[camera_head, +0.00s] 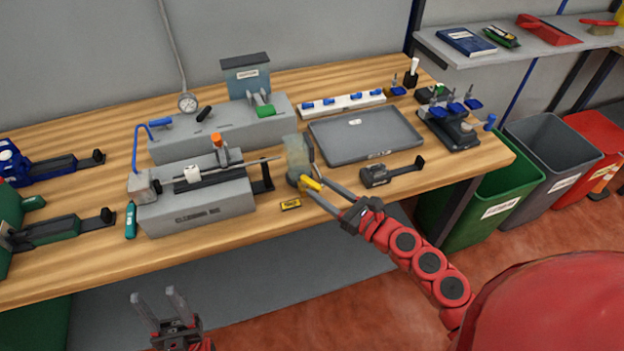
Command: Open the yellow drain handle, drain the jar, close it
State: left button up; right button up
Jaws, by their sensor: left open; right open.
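The jar (295,152) stands upright near the middle of the wooden bench, a clear, greyish vessel on a darker base. The yellow drain handle (311,184) sticks out low on its front right. My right gripper (317,188) reaches in from the right with its fingers open at the handle. One finger overlaps the handle in the picture; I cannot tell whether they touch. My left gripper (160,303) is open and empty, low in front of the bench, with its fingers pointing up. The liquid level inside the jar is too small to tell.
A grey tray (410,147) lies right of the jar. A grey fixture (195,208) with a rod stands to its left. A green bin (482,215) stands beyond the bench's right end.

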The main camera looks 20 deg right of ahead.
aim_at(321, 189)
jog(key=shift+p+x, duration=0.35)
jog(key=shift+x, duration=1.6)
grip_shut()
